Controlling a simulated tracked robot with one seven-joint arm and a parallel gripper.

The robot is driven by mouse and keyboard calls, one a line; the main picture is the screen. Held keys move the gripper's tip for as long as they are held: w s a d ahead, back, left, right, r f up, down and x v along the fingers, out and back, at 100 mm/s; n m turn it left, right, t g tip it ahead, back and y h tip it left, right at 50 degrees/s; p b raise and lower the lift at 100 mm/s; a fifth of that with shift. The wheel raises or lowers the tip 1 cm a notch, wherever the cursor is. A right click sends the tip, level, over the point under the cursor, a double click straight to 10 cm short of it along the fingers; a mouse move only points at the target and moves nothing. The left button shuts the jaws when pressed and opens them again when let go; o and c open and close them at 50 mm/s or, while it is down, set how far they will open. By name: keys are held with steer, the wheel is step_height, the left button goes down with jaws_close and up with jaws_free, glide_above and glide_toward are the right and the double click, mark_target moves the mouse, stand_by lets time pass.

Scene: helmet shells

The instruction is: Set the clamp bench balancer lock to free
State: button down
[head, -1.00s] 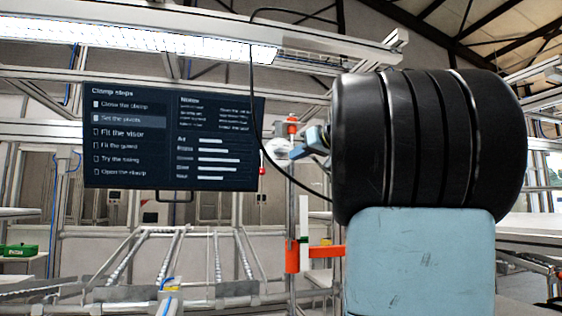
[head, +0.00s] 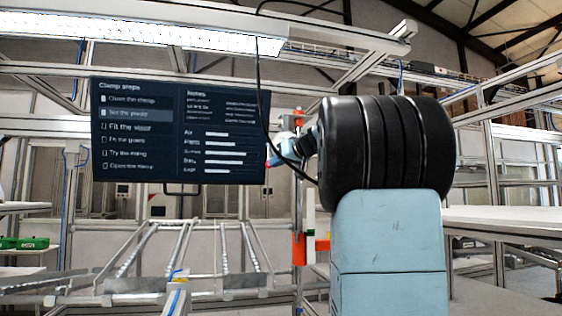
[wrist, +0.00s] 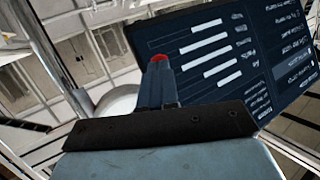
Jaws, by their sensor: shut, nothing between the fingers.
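My gripper (head: 271,162) reaches out past the black part of my arm to the right edge of the dark screen in the head view. In the wrist view my gripper (wrist: 158,66) is shut and holds nothing, with red showing at its tip; I cannot tell whether that red is a fingertip or a knob behind it. A white round part (wrist: 117,103) shows beside and behind the fingers. A red-and-white fitting (head: 298,119) tops the post behind my arm. No lock lever or its setting can be made out; my arm hides part of this area.
The screen (head: 182,190) lists clamp steps, with "Set the pivots" highlighted. A black cable (head: 259,95) hangs down near my gripper. An orange bracket (head: 299,248) sits on the post. A metal frame with sloping rails (head: 175,245) stands low in front. A white table (head: 500,222) is at right.

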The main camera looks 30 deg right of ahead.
stand_by(0.3)
steer(key=shift+w+d+f, duration=0.25)
steer(key=shift+w+f, duration=0.25)
steer(key=shift+w, duration=0.25)
steer(key=shift+s+f, duration=0.1)
steer(key=shift+s, duration=0.05)
steer(key=s+d, duration=0.3)
steer(key=s, duration=1.1)
steer(key=s+a+f+m+g, duration=0.1)
steer(key=s+a+f+g, duration=0.3)
steer(key=a+f, duration=0.65)
steer(key=s+a+f+g, duration=0.2)
steer(key=s+a+f, duration=0.3)
steer(key=a+f, duration=0.5)
steer(key=s+a+f+g+h, duration=0.3)
steer(key=s+a+f, duration=0.1)
steer(key=s+f, duration=0.9)
step_height(320, 180, down, 5)
steer(key=shift+s+a+r, duration=0.15)
